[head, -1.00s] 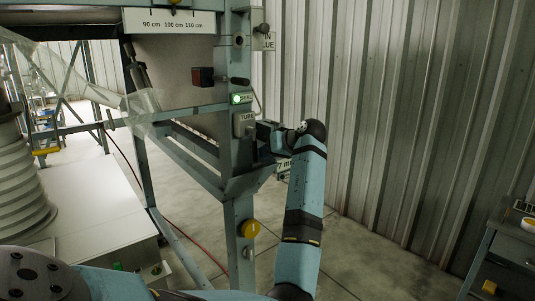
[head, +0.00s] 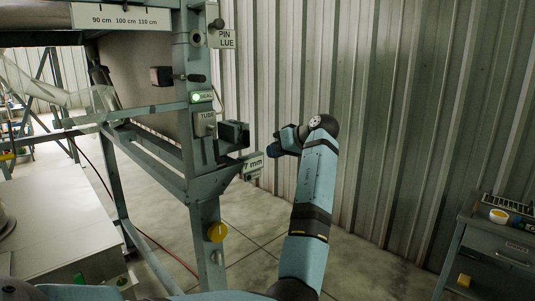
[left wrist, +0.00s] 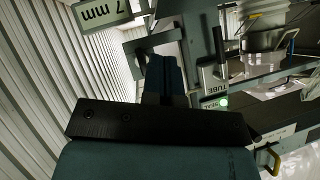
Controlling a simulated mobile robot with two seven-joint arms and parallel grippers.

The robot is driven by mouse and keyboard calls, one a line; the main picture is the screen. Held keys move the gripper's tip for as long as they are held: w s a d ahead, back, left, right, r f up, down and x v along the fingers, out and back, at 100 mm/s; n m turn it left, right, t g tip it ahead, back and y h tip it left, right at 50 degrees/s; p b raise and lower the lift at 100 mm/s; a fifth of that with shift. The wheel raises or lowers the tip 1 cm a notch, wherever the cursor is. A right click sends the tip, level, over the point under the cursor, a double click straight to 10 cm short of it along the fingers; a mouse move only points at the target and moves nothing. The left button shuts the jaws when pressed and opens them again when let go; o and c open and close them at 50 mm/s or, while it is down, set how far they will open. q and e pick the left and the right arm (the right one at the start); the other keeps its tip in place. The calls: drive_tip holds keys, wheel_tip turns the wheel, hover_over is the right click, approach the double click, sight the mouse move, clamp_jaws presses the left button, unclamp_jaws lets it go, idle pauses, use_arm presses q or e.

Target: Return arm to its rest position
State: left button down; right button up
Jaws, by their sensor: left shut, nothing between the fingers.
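My left arm is light blue with black joints and rises from the bottom of the head view. Its wrist bends left, and my left gripper (head: 273,149) points toward the frame post. The gripper is partly hidden behind its own wrist. It stands apart from the post, to the right of a black bracket and the 7 mm sign (head: 252,166). In the left wrist view the dark blue fingers (left wrist: 164,70) are together with nothing between them. My right gripper is in no view.
A corrugated wall (head: 400,110) stands behind. A grey cabinet (head: 495,250) with small items is at right. Floor between post and cabinet looks clear.

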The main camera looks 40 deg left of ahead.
use_arm(q)
drive_tip(key=shift+s+a, duration=0.1)
drive_tip(key=shift+s, duration=0.05)
drive_tip(key=shift+f, duration=0.1)
wheel_tip(320, 180, down, 17)
drive_tip(key=w+d+m+t+y, duration=0.1)
drive_tip(key=d+m+t, duration=0.1)
drive_tip(key=m+t, duration=0.4)
drive_tip(key=s+d+f+m+t+h, duration=0.2)
drive_tip(key=s+d+f+m+t, duration=0.15)
drive_tip(key=f, duration=0.55)
drive_tip(key=s+d+f+m+t+h, duration=0.25)
drive_tip(key=d+f+m, duration=0.2)
drive_tip(key=f, duration=0.45)
drive_tip(key=s+d+f+m+h, duration=0.3)
drive_tip(key=s+d+f+h, duration=0.2)
drive_tip(key=s+d+f, duration=0.55)
drive_tip(key=s+d+f+h, duration=0.1)
drive_tip(key=s+d+h, duration=0.2)
drive_tip(key=s, duration=0.6)
drive_tip(key=s+d+f+t+h, duration=0.1)
drive_tip(key=s+d+f+h, duration=0.1)
drive_tip(key=s+d, duration=0.6)
drive_tip(key=shift+s+d+f+m+h, duration=0.3)
drive_tip(key=shift+s+h, duration=0.25)
drive_tip(key=shift+s, duration=0.3)
